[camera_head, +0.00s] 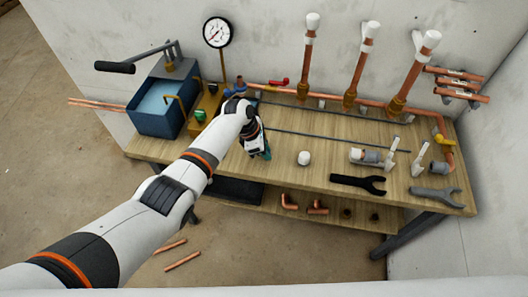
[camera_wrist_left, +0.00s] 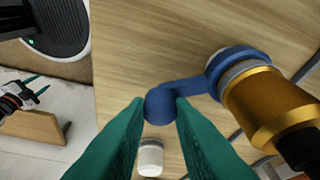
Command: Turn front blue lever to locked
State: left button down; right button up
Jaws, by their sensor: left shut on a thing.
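The blue lever (camera_wrist_left: 190,88) shows in the left wrist view, with a round knob at its end and a ring around a brass fitting (camera_wrist_left: 268,105). My left gripper (camera_wrist_left: 160,108) is shut on the lever's knob, with its green fingers on either side. In the head view my left gripper (camera_head: 262,150) is over the left part of the bench, and its hand and arm hide the held lever. My right gripper (camera_wrist_left: 36,88) shows small at the left of the left wrist view, its two fingertips apart and nothing between them.
The wooden bench (camera_head: 330,155) carries a white cap (camera_head: 304,158), a black wrench (camera_head: 358,184) and a grey wrench (camera_head: 437,196). A blue water tank (camera_head: 150,118) and gauge (camera_head: 217,32) stand at the left. Upright copper pipes (camera_head: 358,65) line the back.

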dwell(0.4)
pick_arm(q)
jog(key=c, duration=1.3)
grip_release()
jog(key=shift+o, duration=0.2)
jog(key=shift+r, duration=0.3)
jog(key=p+v, duration=0.1)
jog(key=v, duration=1)
jog(key=shift+a, duration=0.2)
jog(key=shift+r, duration=0.1)
